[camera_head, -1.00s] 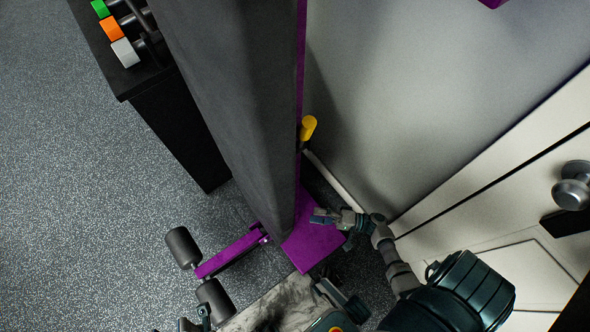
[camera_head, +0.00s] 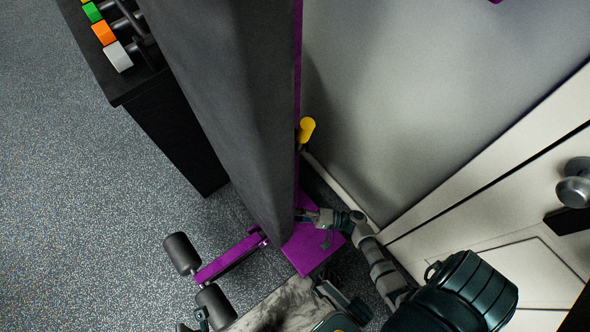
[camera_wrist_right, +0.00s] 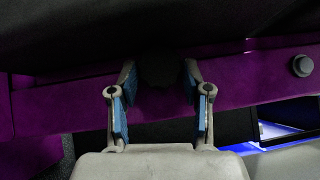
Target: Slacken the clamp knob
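In the right wrist view, a dark round knob (camera_wrist_right: 159,68) sits under the black pad, against a purple beam (camera_wrist_right: 250,88). It is in deep shadow, so its outline is hard to make out. My right gripper (camera_wrist_right: 159,80) is open, its blue-padded fingers on either side of the knob with visible gaps. In the head view, my right gripper (camera_head: 308,215) reaches in beside the purple frame (camera_head: 308,248), low against the upright grey bench pad (camera_head: 225,90), which partly hides the fingertips. The knob is hidden there. My left gripper is not recognisable in view.
A yellow knob (camera_head: 305,129) sticks out higher on the frame. A wall (camera_head: 400,90) and a white door (camera_head: 490,240) close off the right. A black rack with dumbbells (camera_head: 118,57) stands left. Open floor (camera_head: 80,230) extends left.

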